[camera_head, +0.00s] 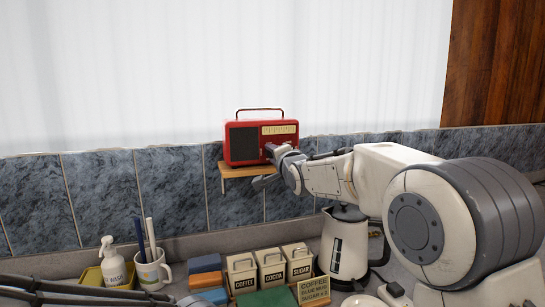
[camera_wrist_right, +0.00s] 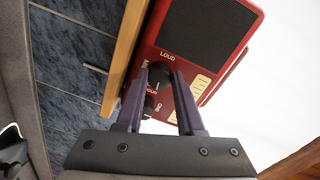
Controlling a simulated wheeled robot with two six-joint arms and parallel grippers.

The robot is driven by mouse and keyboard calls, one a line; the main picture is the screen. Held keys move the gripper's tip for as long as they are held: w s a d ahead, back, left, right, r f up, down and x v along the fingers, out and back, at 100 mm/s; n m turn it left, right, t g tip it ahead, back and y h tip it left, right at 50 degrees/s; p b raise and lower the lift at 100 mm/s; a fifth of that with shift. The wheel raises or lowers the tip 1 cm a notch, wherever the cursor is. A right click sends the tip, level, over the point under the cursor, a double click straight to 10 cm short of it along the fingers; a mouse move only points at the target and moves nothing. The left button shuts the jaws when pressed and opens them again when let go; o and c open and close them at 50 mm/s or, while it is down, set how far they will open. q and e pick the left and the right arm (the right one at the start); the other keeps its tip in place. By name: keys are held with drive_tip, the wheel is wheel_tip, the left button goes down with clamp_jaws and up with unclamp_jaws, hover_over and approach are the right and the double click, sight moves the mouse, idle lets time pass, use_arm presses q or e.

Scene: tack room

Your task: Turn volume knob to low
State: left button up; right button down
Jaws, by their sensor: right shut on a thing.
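The red radio (camera_head: 261,141) stands on a small wooden shelf against the wall, with a dark speaker grille and a cream dial. My right gripper (camera_head: 272,151) reaches its front at the lower right. In the right wrist view, the gripper's dark fingers (camera_wrist_right: 159,75) are shut on a black knob (camera_wrist_right: 158,70) with "LOUD" printed beside it. The fingers hide part of the knob and its other markings, so its exact setting cannot be told. A second dark knob (camera_wrist_right: 149,106) sits between the fingers, nearer the palm. Dark parts at the lower left of the head view may be my left gripper.
The wooden shelf (camera_head: 246,171) is narrow. A white blind and blue tiles are behind.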

drive_tip(key=shift+m+p, duration=0.3)
drive_tip(key=shift+m, duration=0.5)
drive_tip(key=c, duration=0.5)
unclamp_jaws()
drive_tip(key=shift+s, duration=0.1)
drive_tip(key=b+v, duration=0.3)
drive_tip(key=v, duration=0.7)
drive_tip(key=shift+d, duration=0.2)
